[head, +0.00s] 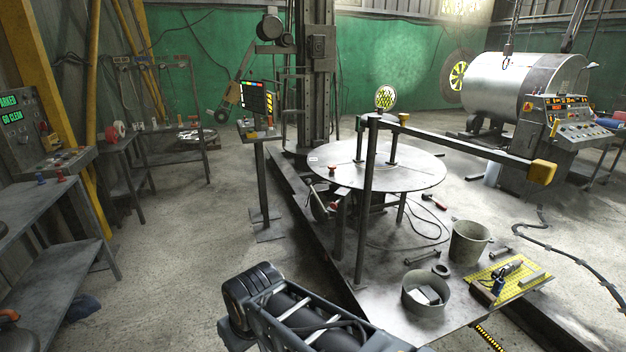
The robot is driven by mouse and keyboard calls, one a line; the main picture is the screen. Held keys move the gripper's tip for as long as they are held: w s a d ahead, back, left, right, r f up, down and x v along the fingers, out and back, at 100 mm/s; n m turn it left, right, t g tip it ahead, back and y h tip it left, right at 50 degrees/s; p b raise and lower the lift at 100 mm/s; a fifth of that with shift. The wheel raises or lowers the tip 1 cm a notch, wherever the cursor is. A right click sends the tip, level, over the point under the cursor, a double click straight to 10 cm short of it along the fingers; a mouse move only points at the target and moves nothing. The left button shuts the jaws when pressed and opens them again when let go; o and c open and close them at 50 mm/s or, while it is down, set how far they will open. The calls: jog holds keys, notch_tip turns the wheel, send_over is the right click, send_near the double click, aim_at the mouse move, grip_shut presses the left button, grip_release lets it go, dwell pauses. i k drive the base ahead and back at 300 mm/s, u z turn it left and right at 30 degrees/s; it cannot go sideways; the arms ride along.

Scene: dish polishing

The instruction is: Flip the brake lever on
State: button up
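No part in the head view is clearly marked as the brake lever. A small red-topped handle (332,168) stands at the near left rim of the round steel table (420,180). A long dark bar (455,145) with a yellow block at its end reaches right from a post above the table. I cannot tell whether either one is the brake lever, or which way it is set. Part of my arm shows at the bottom centre, left of the metal base plate. My gripper is not in view.
A small control stand (262,135) with a screen is left of the table. Two buckets (425,292) (468,242) and a yellow mat (510,277) with tools lie on the base plate at front right. A console (570,125) stands at right. The floor at left centre is clear.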

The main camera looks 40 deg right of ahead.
aim_at(308, 182)
jog(key=z, duration=0.55)
jog(key=i, duration=1.1)
jog(key=u, duration=0.6)
jog(key=i, duration=1.35)
jog(key=z, duration=0.75)
jog(key=i, duration=0.75)
jog(key=z, duration=0.45)
